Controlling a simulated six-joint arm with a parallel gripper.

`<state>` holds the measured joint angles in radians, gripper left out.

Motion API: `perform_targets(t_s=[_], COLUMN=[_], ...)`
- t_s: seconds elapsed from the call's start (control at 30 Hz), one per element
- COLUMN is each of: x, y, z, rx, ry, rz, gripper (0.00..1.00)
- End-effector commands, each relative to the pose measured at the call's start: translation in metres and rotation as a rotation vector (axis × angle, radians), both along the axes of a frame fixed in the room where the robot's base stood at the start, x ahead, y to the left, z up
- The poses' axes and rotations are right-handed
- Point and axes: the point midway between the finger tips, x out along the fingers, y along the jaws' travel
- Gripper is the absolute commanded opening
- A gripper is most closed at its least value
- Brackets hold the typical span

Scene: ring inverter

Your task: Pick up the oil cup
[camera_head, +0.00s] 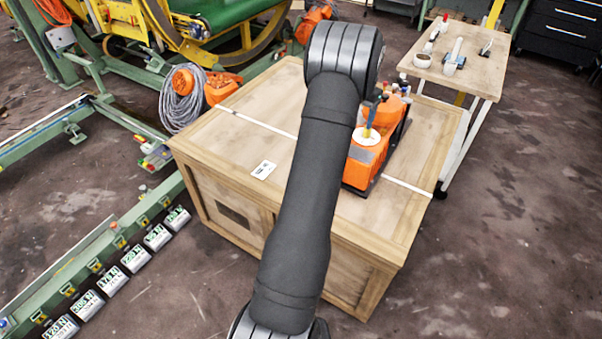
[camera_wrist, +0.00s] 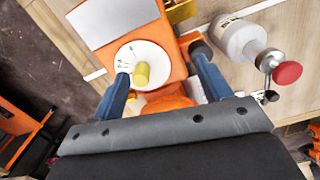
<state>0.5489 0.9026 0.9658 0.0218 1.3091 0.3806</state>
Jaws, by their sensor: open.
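No part is clearly marked as the oil cup. In the wrist view, an orange device carries a round white disc (camera_wrist: 148,62) with a short yellow knob (camera_wrist: 141,75) on it. My gripper (camera_wrist: 160,58) has its two blue fingers apart, with the disc and part of the orange device (camera_wrist: 172,62) seen between them and nothing held. A white cylinder (camera_wrist: 240,38) with a metal lever and red knob is right of the right fingertip. In the head view, the white disc (camera_head: 367,155) sits on the orange device, and my arm hides most of my gripper.
The orange device stands on a large wooden crate (camera_head: 235,145) with a pale strap across it. Small bottles (camera_head: 403,82) stand behind it. A side table (camera_head: 480,75) with several small items is at the back right. The crate's left top is mostly clear, with a small white card.

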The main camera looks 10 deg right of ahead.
Motion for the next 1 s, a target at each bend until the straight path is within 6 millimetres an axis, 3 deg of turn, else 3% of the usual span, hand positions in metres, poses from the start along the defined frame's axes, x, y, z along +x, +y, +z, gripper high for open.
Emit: perform_targets(t_s=[0.27,0.6,0.87,1.0], x=[0.013,0.015,0.013,0.012], y=[0.069,0.149,0.171,0.172], z=[-0.014,-0.030,-0.037,-0.056], rx=[-0.022,-0.042,-0.043,-0.045], ry=[0.009,0.005,0.003,0.006], rz=[-0.410,-0.925,-1.092,-1.099], gripper=[0.71,0.71,0.71,0.71])
